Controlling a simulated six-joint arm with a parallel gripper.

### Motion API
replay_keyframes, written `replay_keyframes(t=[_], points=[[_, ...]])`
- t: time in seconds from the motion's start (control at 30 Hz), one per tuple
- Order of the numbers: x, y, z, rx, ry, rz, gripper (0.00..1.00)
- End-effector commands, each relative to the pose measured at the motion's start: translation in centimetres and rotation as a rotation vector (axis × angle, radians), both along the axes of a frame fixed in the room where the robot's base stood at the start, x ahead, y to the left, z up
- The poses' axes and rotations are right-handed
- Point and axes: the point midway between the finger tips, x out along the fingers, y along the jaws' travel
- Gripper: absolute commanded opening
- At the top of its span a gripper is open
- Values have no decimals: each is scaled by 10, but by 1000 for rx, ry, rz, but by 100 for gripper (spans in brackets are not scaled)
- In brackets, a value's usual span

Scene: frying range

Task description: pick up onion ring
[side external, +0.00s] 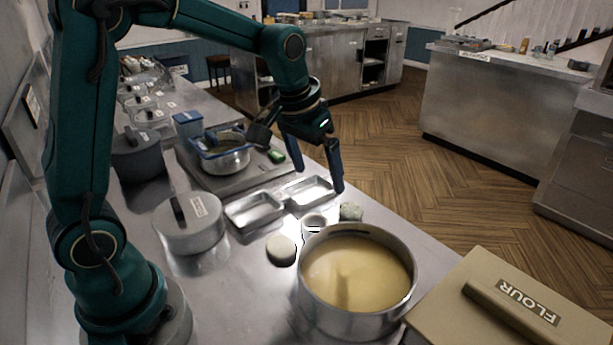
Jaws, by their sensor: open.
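My gripper (317,178) is open, pointing down over the two shallow metal trays, with its fingers apart and nothing seen between them. I cannot make out an onion ring for certain. A pale, rounded piece (281,249) lies on the steel counter left of the batter pot; no hole shows in it. A small whitish, cup-like item (314,223) stands behind the pot, and a grey-green lump (350,211) lies to its right. These small items are nearer the camera than the gripper and apart from it.
The left tray (254,210) and right tray (309,191) lie behind. A lidded pot (189,224) stands left. A fryer pot (226,158) sits farther back.

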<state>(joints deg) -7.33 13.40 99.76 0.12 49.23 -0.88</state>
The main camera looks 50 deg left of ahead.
Motion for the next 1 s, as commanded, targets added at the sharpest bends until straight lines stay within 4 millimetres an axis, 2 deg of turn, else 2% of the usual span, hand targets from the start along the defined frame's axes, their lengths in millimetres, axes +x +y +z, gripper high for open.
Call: replay_keyframes(t=[0.03, 0.1, 0.3, 0.77, 1.0], points=[[7, 5, -16, -5, 37, 13, 100], [12, 10, -33, -10, 74, 25, 100], [12, 18, -69, -25, 163, 48, 100], [13, 20, -120, -30, 188, 53, 100], [15, 20, -127, -30, 184, 53, 100]])
